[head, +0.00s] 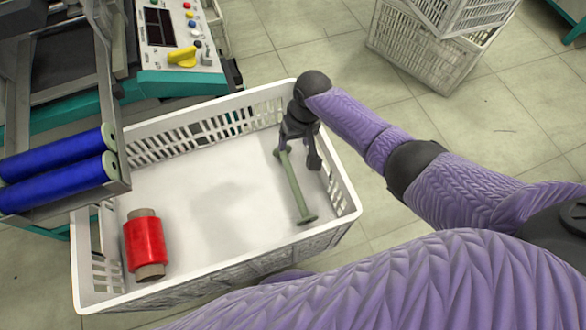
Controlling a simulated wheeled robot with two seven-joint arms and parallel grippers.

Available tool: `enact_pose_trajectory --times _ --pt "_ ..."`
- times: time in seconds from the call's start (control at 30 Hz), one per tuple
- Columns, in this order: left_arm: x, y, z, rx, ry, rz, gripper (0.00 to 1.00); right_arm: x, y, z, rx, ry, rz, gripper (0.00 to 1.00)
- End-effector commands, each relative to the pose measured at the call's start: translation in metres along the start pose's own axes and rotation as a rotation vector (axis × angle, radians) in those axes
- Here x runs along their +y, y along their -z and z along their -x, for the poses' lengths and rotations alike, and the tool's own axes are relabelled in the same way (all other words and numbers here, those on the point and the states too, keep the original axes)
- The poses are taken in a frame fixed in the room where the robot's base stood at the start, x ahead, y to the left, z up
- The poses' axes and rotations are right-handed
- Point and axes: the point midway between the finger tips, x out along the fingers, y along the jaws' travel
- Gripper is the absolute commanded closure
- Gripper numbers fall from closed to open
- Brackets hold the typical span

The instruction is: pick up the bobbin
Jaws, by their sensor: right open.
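A thin pale green bobbin (294,188) with a flange at each end lies in the right part of the white crate (345,190). My right gripper (298,157) is open inside the crate, pointing down at the far end of the bobbin. One finger is by the far flange and the other is to the right of the shaft. I cannot tell whether the fingers touch the bobbin or how far above it they are. My left gripper is not in view.
A machine with blue rollers (58,165) and a control panel (175,35) borders the crate at the left and back. More white crates (425,50) stand on the tiled floor behind.

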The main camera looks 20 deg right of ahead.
Motion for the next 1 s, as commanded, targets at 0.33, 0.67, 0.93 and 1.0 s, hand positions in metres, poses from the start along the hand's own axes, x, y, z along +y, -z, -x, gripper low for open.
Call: enact_pose_trajectory --times 0.33,0.67,0.93,1.0 --pt "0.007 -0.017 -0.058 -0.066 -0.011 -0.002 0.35 0.013 -0.011 -0.076 -0.044 0.000 -0.007 0.29" --pt "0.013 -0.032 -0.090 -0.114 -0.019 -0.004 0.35 0.015 -0.015 -0.125 -0.054 0.000 -0.008 0.29" --pt "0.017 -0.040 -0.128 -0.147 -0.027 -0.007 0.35 0.020 -0.018 -0.174 -0.055 -0.001 -0.008 0.29" --pt "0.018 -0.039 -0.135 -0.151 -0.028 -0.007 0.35 0.019 -0.018 -0.184 -0.052 0.000 -0.008 0.29"
